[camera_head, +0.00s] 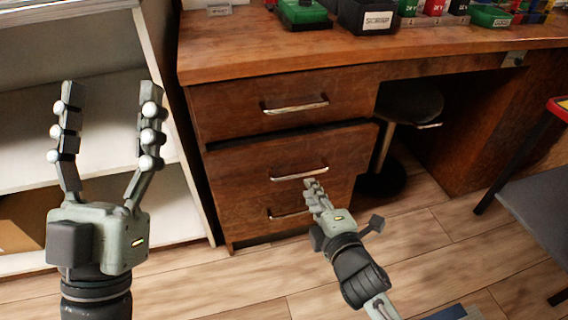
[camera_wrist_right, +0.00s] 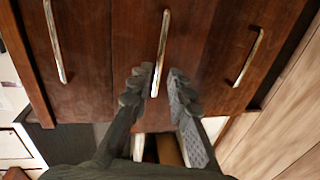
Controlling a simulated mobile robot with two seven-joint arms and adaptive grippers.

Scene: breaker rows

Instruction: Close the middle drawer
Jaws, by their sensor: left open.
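The middle drawer (camera_head: 235,178) is in the wooden desk's drawer column, with a metal handle (camera_head: 299,173). Its front stands slightly out from the desk, and a dark gap shows under the top drawer. In the right wrist view the middle handle (camera_wrist_right: 162,40) runs down between my fingers. My right gripper (camera_head: 343,203) is open just in front of the middle drawer; its fingers also show apart in the wrist view (camera_wrist_right: 158,78). Whether it touches the drawer front cannot be told. My left gripper (camera_head: 108,95) is open, empty and raised at the left, away from the drawers.
The top drawer (camera_head: 235,105) looks shut; the bottom drawer (camera_head: 240,222) is partly behind my right gripper. A stool (camera_head: 410,105) stands under the desk, right of the drawers. A white shelf (camera_head: 90,125) is at left, a grey seat (camera_head: 545,205) at right. Bins (camera_head: 365,18) stand on the desktop (camera_head: 330,52).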

